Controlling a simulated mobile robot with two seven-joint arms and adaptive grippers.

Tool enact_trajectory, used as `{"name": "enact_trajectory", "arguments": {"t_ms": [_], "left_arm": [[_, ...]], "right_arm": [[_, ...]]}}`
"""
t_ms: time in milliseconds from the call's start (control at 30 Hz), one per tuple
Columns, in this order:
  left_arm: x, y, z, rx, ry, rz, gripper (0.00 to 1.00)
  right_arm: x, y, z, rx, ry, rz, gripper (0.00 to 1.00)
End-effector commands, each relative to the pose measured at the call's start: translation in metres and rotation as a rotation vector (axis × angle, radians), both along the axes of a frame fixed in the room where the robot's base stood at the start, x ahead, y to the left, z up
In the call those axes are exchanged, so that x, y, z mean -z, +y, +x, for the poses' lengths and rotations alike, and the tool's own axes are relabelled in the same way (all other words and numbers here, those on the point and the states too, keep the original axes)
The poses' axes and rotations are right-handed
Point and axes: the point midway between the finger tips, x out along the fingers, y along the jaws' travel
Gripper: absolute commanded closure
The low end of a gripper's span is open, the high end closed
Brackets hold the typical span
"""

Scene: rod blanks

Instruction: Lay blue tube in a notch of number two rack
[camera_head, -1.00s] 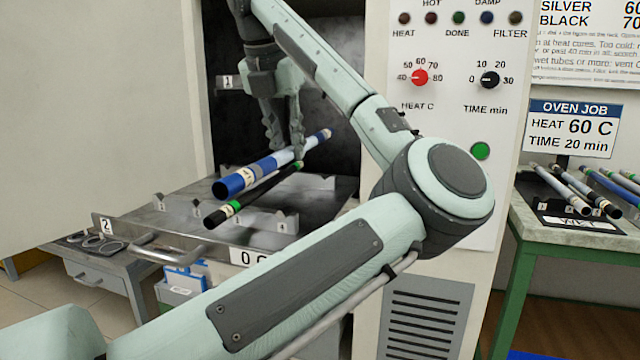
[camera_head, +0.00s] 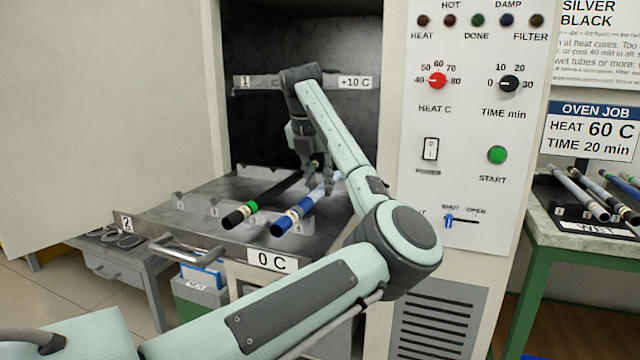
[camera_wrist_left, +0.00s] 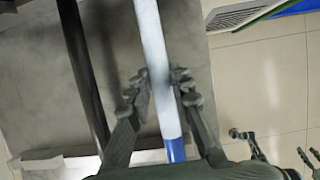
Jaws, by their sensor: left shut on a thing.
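My left gripper (camera_head: 322,178) is shut on the blue tube (camera_head: 300,214), gripping it partway along. In the left wrist view, the tube (camera_wrist_left: 152,50) runs between the fingers (camera_wrist_left: 163,92), pale along most of its length with a blue part near the bottom. The number two rack (camera_head: 190,232) is pulled out of the oven and has notched supports. A black tube with a green band (camera_head: 262,197) lies across it, left of the blue tube and apart from it. I cannot tell whether the blue tube touches a notch. My right gripper (camera_wrist_left: 275,150) shows small at the lower right, fingers apart.
The number one rack (camera_head: 262,82) is inside the oven above. The rack's front handle (camera_head: 185,250) sticks out. The oven's control panel (camera_head: 460,150) stands to the right. A green-legged table (camera_head: 590,236) at far right holds more tubes. The open door (camera_head: 100,120) is at left.

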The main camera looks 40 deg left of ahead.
Motion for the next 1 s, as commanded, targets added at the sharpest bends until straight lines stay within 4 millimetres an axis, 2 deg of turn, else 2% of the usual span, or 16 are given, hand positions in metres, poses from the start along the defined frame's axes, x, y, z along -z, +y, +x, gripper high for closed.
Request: {"name": "enact_trajectory", "arguments": {"t_ms": [467,500,633,1000], "left_arm": [[0.007,0.0,0.0,0.0,-0.003,0.002,1.0],[0.006,0.0,0.0,0.0,-0.002,0.001,0.76],[0.006,0.0,0.0,0.0,-0.002,0.001,0.6],[0.002,0.0,0.0,0.0,-0.002,0.001,0.59]], "right_arm": [[-0.001,0.0,0.0,0.0,-0.001,-0.001,0.6],[-0.004,0.001,0.0,0.0,-0.004,-0.001,0.6],[-0.009,0.002,0.002,-0.002,-0.014,0.0,0.6],[-0.009,0.001,0.0,0.0,-0.009,-0.001,0.6]]}}
